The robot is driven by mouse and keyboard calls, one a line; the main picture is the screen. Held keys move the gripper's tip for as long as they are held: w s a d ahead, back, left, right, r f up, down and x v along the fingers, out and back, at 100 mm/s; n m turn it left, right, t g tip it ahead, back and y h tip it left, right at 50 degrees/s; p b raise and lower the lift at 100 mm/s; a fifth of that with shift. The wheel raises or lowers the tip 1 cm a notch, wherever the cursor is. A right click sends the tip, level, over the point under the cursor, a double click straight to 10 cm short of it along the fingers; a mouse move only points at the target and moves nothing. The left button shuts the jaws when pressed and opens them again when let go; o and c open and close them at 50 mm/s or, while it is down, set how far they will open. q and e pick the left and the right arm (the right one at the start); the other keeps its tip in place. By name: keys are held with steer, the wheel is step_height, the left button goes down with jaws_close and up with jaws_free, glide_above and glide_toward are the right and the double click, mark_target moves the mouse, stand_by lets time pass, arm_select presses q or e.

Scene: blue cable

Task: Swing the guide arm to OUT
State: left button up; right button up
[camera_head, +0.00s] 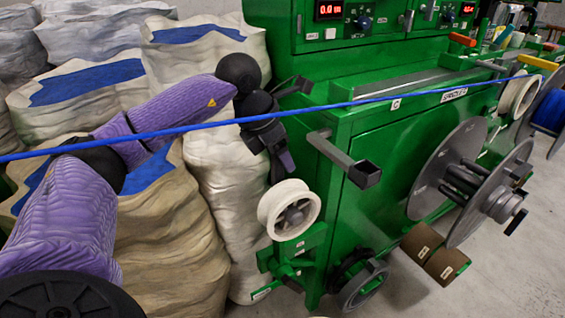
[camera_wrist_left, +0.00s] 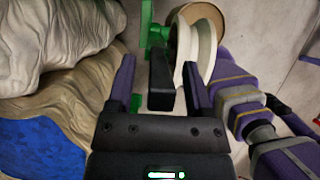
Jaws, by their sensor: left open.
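A grey arm with a square open end (camera_head: 342,158) juts from the front left of the green machine (camera_head: 390,205); it looks like the guide arm. I cannot read an OUT mark. My left gripper (camera_head: 283,163) hangs left of it, pointing down above a white pulley (camera_head: 290,209). In the left wrist view my left gripper (camera_wrist_left: 158,64) is open. A dark bar (camera_wrist_left: 161,82) stands between its fingers with gaps on both sides; I cannot tell if it belongs to the guide arm. The pulley also shows beyond the right finger (camera_wrist_left: 207,38). My right gripper is not seen.
A blue cable (camera_head: 215,123) runs taut across the view, passing in front of my left arm. Full sacks (camera_head: 150,235) crowd the left. Clear floor (camera_head: 520,270) lies at lower right.

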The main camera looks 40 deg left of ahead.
arm_select(q)
steer(key=shift+w+f, duration=0.15)
steer(key=shift+f, duration=0.25)
jaws_close()
stand_by(1.2)
